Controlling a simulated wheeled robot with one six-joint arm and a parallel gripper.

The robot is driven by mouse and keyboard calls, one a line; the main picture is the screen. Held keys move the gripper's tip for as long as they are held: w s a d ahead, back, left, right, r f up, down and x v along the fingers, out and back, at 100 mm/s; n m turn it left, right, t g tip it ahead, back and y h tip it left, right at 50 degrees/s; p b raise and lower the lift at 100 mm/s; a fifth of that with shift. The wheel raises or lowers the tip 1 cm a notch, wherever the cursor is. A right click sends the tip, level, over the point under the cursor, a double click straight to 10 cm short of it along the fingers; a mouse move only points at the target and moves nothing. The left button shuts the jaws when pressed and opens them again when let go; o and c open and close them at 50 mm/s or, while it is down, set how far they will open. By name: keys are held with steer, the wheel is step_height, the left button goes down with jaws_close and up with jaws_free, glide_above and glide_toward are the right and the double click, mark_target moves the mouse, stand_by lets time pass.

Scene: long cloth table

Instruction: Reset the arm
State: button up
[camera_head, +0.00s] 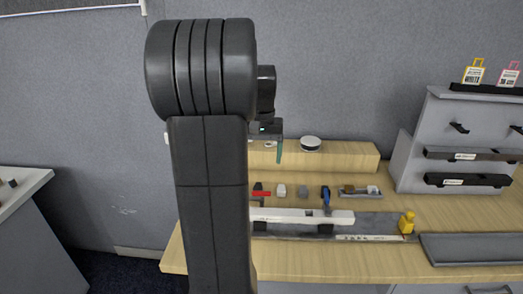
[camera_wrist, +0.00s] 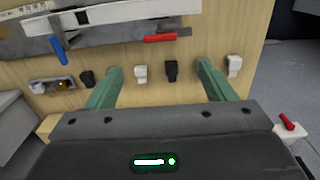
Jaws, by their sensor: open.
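My arm rises in the middle of the head view and hides part of the table behind it. My gripper (camera_wrist: 157,83) shows in the wrist view with its two green fingers spread wide apart and nothing between them but small blocks on the table beyond. In the head view one green finger of it (camera_head: 279,150) shows beside the arm, above the raised wooden ledge. A white block (camera_wrist: 140,74) and a black block (camera_wrist: 171,70) lie on the table beyond the fingertips.
The wooden table (camera_head: 390,220) holds a red-handled tool (camera_head: 261,190), a blue-handled tool (camera_head: 326,196), a long white bar (camera_head: 300,216) and a yellow figure (camera_head: 407,222). A round white-topped object (camera_head: 310,144) sits on the ledge (camera_head: 350,158). A grey rack (camera_head: 415,150) stands right.

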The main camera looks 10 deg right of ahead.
mark_target(262, 192)
steer(key=shift+r, duration=0.85)
steer(key=shift+f, duration=0.1)
step_height(262, 192, down, 14)
steer(key=shift+r+p, duration=0.1)
steer(key=shift+p, duration=0.35)
